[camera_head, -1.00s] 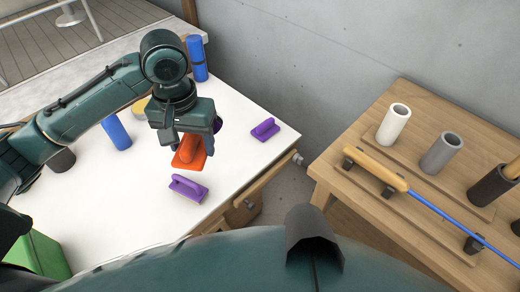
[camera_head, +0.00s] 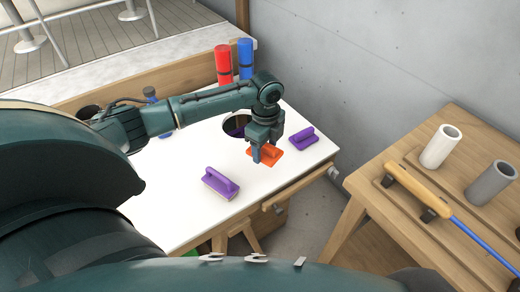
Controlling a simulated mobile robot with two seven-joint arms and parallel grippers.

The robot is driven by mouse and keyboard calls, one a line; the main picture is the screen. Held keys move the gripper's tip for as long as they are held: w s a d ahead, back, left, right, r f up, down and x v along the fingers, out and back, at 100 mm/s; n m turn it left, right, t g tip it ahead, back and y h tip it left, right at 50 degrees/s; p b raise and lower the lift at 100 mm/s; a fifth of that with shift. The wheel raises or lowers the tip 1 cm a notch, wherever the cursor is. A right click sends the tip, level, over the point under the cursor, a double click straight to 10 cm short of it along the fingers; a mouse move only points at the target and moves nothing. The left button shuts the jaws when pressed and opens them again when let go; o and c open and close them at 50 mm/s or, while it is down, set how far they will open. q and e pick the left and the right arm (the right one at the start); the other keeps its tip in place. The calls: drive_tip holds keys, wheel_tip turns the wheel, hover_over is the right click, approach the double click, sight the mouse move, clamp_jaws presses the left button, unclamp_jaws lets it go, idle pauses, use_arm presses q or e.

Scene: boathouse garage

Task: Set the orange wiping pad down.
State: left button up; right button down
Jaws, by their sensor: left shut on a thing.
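The orange wiping pad (camera_head: 268,156) is at the right part of the white table (camera_head: 185,210), between two purple pads. My left gripper (camera_head: 265,153) is above it and shut on its handle. The pad's base is at or very near the table top; I cannot tell whether it touches. The gripper hides part of the handle. One purple pad (camera_head: 220,184) lies nearer to me on the left, the other purple pad (camera_head: 303,140) to the right. My right gripper is not in view.
A dark round opening or dish (camera_head: 236,125) is just behind the gripper. A red cylinder (camera_head: 223,65) and a blue cylinder (camera_head: 246,58) stand at the back. A wooden bench (camera_head: 370,205) at right holds tubes and a long-handled tool. The table's front left is clear.

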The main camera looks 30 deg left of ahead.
use_arm(q)
drive_tip(key=a+f+m, duration=0.2)
drive_tip(key=m, duration=0.1)
drive_tip(key=shift+w+a+f, duration=0.1)
drive_tip(key=shift+w+f, duration=0.1)
drive_tip(key=shift+w, duration=0.15)
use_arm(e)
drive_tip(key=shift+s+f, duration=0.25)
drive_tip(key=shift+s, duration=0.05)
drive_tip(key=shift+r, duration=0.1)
